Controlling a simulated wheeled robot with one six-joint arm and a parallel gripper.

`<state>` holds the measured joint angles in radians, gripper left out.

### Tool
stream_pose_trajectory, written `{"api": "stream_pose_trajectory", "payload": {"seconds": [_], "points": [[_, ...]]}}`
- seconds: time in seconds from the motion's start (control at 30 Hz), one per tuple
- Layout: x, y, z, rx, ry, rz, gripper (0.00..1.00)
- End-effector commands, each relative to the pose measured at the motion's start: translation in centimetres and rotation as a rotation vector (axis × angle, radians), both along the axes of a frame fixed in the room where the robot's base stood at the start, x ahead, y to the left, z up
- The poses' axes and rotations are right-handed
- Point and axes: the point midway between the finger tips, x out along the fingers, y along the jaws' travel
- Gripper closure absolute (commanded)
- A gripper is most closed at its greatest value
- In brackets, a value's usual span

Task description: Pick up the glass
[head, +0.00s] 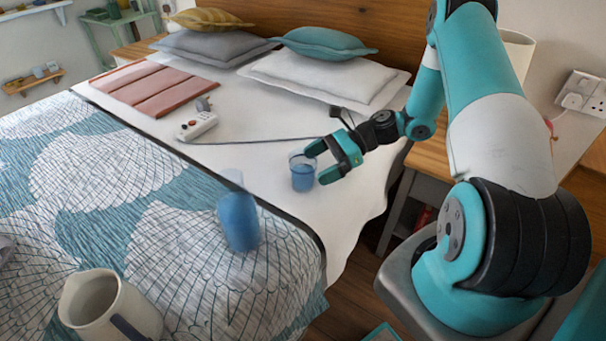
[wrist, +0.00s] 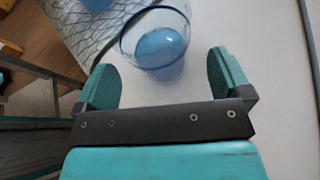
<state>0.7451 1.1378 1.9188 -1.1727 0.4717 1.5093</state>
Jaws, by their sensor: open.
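A clear glass (head: 302,173) with blue liquid or a blue tint stands upright on the white bedding, near the bed's front right edge. My gripper (head: 320,164) is open and empty just right of it in the head view. In the wrist view the glass (wrist: 155,38) lies ahead of my gripper (wrist: 161,66), with its lower part showing between the two fingertips and its wider rim beyond them. I see no clear contact between fingers and glass.
A taller blue vessel with a clear top (head: 238,217) stands on the patterned cover (head: 100,170), left of the glass. A cream jug (head: 110,305) is at the front left. A nightstand (head: 430,150) stands right.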

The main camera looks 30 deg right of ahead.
Motion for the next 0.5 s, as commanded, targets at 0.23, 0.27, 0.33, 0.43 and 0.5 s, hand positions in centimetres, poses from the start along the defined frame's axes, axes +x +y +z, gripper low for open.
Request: {"api": "stream_pose_trajectory", "payload": {"seconds": [0.23,0.27,0.33,0.43,0.5], "points": [[0.6,2.8,-1.2,0.001,-0.001,0.001,0.04],[0.6,2.9,-1.3,0.001,-0.001,0.001,0.04],[0.6,2.9,-1.3,0.001,-0.001,0.000,0.04],[0.6,2.9,-1.3,0.000,-0.001,0.000,0.04],[0.6,2.9,-1.3,0.000,-0.001,0.000,0.11]]}}
